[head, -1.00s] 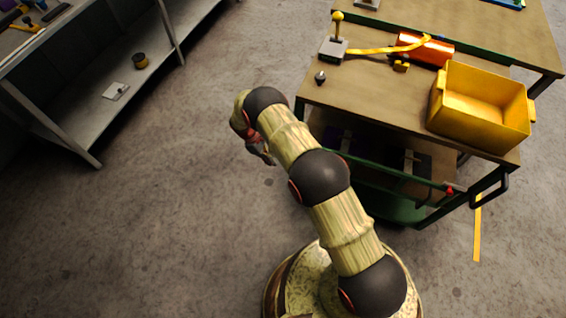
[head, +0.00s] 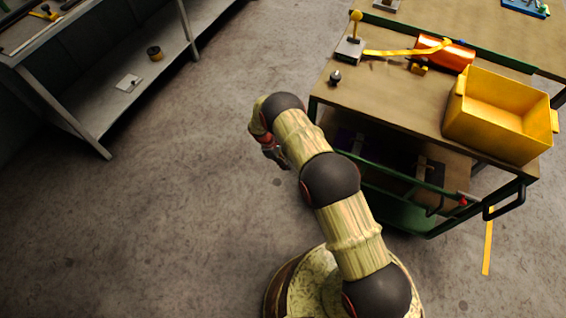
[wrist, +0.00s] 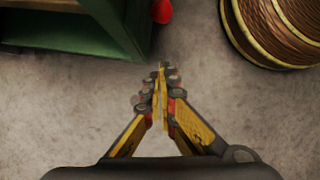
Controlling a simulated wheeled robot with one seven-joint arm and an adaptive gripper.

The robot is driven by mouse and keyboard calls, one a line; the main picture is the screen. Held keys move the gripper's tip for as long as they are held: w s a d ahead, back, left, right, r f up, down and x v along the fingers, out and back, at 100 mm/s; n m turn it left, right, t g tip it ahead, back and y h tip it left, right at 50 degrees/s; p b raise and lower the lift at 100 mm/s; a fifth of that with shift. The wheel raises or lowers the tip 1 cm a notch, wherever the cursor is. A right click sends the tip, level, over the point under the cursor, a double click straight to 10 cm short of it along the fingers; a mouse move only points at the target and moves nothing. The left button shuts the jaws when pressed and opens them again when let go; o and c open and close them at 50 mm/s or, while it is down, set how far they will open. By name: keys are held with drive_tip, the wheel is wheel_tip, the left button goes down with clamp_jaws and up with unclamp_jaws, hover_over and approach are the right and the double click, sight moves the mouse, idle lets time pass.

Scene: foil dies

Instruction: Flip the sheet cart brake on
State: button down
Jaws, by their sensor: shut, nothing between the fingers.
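The sheet cart (head: 385,93) has a green frame and a wooden top, and stands at the upper right of the head view. A small red knob (head: 462,202) sits at the near right corner of its frame, beside the black handle. A red part (wrist: 162,10) also shows by the green cart corner (wrist: 128,40) in the wrist view, at the top edge. I cannot tell if this is the brake or which way it is set. My gripper (head: 281,163) is left of the cart, above bare floor. Its fingers (wrist: 160,68) are shut and empty.
On the cart are a yellow bin (head: 500,115), an orange foil roll (head: 444,55) and a yellow-knobbed tool (head: 352,40). A grey shelf unit (head: 100,100) stands at the left. A yellow strip (head: 488,242) lies on the floor at right. The floor between is clear.

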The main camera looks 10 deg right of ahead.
drive_tip(key=s+d+f+b, duration=0.2)
drive_tip(key=d, duration=0.3)
drive_tip(key=shift+s+f, duration=0.2)
drive_tip(key=shift+f, duration=0.2)
